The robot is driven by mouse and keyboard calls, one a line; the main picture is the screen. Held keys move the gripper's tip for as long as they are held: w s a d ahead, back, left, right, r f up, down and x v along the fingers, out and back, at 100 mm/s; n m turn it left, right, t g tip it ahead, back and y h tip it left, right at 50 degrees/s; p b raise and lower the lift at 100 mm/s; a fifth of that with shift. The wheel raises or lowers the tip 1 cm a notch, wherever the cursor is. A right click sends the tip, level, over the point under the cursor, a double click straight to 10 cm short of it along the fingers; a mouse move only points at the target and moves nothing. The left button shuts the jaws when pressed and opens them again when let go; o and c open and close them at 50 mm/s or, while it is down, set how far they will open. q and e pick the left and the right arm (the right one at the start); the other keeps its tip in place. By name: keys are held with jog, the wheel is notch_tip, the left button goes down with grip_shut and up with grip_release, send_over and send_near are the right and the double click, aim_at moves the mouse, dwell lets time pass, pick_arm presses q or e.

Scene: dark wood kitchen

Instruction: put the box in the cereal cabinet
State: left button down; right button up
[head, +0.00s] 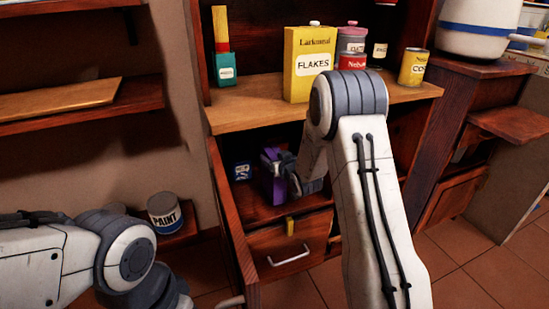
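A purple box (269,178) is upright in the lower compartment of the wooden cabinet (227,207), below the countertop shelf. My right gripper (284,170) reaches in from the right, and its dark fingers are at the box's right edge, seemingly closed on it. Part of the box is hidden behind the fingers. I cannot tell whether the box's bottom touches the compartment floor. My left arm comes in at the lower left, and its gripper fingers do not show.
On the shelf above are a yellow flakes box (309,62), a yellow can (413,67) and other containers. A paint can (165,213) stands at the left.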

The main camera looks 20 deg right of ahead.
jog(key=shift+o, duration=0.9)
jog(key=shift+r, duration=0.25)
jog(key=p+v, duration=0.3)
jog(key=v, duration=0.9)
